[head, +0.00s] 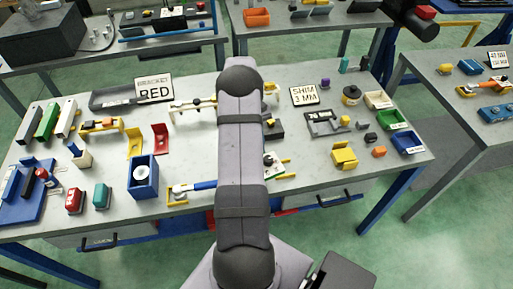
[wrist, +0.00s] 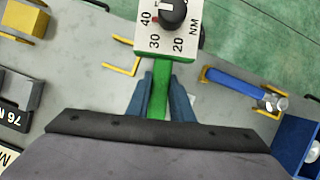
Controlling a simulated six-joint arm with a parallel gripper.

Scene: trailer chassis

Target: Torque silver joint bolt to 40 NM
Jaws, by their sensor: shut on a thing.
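My gripper (wrist: 160,82) is shut on the green handle (wrist: 160,100) of a white dial plate (wrist: 181,47) in the wrist view. The plate reads 20, 30, 40 and NM. Its black knob (wrist: 173,12) has a red mark on the side near the 40; the plate's top is cut off. A blue-handled tool (wrist: 235,84) with a silver head (wrist: 270,102) lies to the right, near a yellow bracket. It also shows in the head view (head: 198,185). My arm hides most of my gripper in the head view. I cannot make out a silver joint bolt.
A blue box (head: 143,180) holding a white roll stands left of the blue-handled tool. Yellow blocks (head: 345,157) and labelled bins (head: 393,119) stand on the right. Yellow corner brackets (wrist: 124,68) lie near my gripper. The table's front edge (head: 330,192) is close.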

